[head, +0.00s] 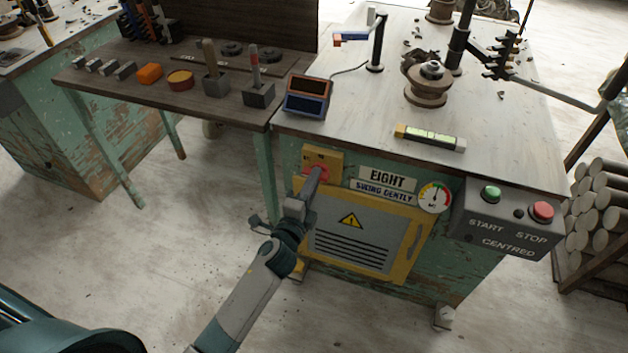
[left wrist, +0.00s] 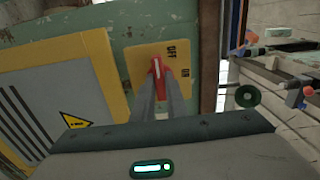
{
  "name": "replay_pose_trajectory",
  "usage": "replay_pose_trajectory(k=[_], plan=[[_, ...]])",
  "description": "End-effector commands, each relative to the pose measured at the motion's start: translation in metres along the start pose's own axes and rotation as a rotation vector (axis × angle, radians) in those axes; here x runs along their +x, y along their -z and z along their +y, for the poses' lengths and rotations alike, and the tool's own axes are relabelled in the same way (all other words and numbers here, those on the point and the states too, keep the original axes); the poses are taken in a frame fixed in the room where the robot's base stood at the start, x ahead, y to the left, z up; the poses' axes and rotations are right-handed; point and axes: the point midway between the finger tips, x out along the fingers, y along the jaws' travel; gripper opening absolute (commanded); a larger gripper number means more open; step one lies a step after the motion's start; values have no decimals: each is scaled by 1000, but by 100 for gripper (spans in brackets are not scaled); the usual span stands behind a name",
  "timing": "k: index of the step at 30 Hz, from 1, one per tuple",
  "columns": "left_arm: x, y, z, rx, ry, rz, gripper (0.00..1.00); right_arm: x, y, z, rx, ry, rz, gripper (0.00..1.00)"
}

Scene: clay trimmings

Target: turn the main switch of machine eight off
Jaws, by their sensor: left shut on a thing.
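The main switch is a red handle (head: 316,169) on a yellow plate (head: 335,156) at the upper left of machine eight's green front, left of the "EIGHT" sign (head: 387,178). My left gripper (head: 318,174) reaches up to it from below and is shut on the handle. In the left wrist view the red handle (left wrist: 156,66) stands between the two fingers (left wrist: 161,88). The yellow plate (left wrist: 147,62) there carries the words OFF and ON to the right of the handle. I cannot tell for sure which word the handle points to. My right gripper is not in view.
Below the switch is a yellow-framed grey panel (head: 352,243) with a warning sign. A gauge (head: 434,197) and a start/stop box (head: 507,217) are to the right. A wooden side table (head: 215,105) with small items stands at left. The floor at left is clear.

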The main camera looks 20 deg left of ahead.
Motion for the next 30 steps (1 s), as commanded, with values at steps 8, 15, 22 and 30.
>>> replay_pose_trajectory(k=[8, 15, 22, 30], plan=[[0, 0, 0, -6, -1, -1, 0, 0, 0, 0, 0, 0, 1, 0], [0, 0, 0, -5, -1, -1, 31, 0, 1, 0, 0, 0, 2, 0], [0, 0, 0, -4, -1, 0, 31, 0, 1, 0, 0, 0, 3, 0], [-15, 0, 2, -3, -2, 0, 31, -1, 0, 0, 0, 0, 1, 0]])
